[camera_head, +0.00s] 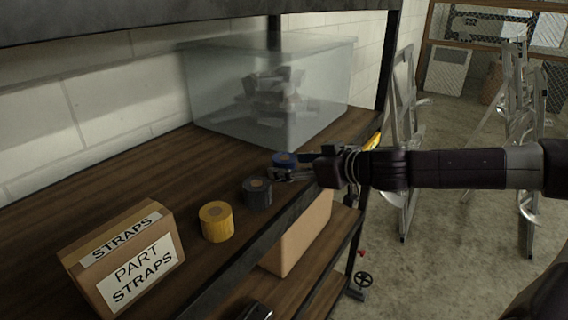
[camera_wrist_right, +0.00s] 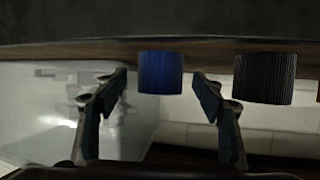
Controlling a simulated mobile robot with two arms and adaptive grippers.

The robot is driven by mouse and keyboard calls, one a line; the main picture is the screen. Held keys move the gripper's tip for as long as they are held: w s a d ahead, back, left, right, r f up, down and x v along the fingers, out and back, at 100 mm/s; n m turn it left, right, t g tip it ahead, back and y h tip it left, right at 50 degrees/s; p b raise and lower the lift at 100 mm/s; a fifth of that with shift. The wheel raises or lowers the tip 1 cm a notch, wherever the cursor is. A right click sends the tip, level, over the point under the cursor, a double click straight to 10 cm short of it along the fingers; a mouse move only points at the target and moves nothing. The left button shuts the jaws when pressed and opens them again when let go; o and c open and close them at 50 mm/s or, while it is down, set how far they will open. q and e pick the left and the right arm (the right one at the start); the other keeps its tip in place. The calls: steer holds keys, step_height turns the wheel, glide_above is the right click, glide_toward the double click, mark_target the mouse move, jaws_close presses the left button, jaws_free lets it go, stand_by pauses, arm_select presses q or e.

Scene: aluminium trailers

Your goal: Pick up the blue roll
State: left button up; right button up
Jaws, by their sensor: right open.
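The blue roll (camera_head: 283,159) stands upright on the wooden shelf, near its front edge, partly hidden by my right gripper (camera_head: 288,167). In the right wrist view, which looks upside down, the blue roll (camera_wrist_right: 160,73) shows between the two fingertips of my right gripper (camera_wrist_right: 160,75), with a gap on each side. The gripper is open and empty; one finger lies on each side of the roll in the picture. How deep the roll sits between the fingers is hard to tell. My left gripper is not in view.
A black roll (camera_head: 257,193) stands close to the blue one, then a yellow roll (camera_head: 216,222) and a cardboard straps box (camera_head: 125,262). A clear bin (camera_head: 224,105) stands behind. An upper shelf (camera_head: 150,14) hangs above. A tan box (camera_head: 301,237) sits below.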

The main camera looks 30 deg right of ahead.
steer(key=shift+x, duration=0.95)
steer(key=shift+w+f+b, duration=0.2)
steer(key=shift+w+b, duration=0.15)
steer(key=shift+b, duration=0.05)
steer(key=shift+a, duration=0.1)
steer(key=c, duration=1.2)
steer(key=shift+c, duration=0.6)
steer(key=shift+r, duration=0.15)
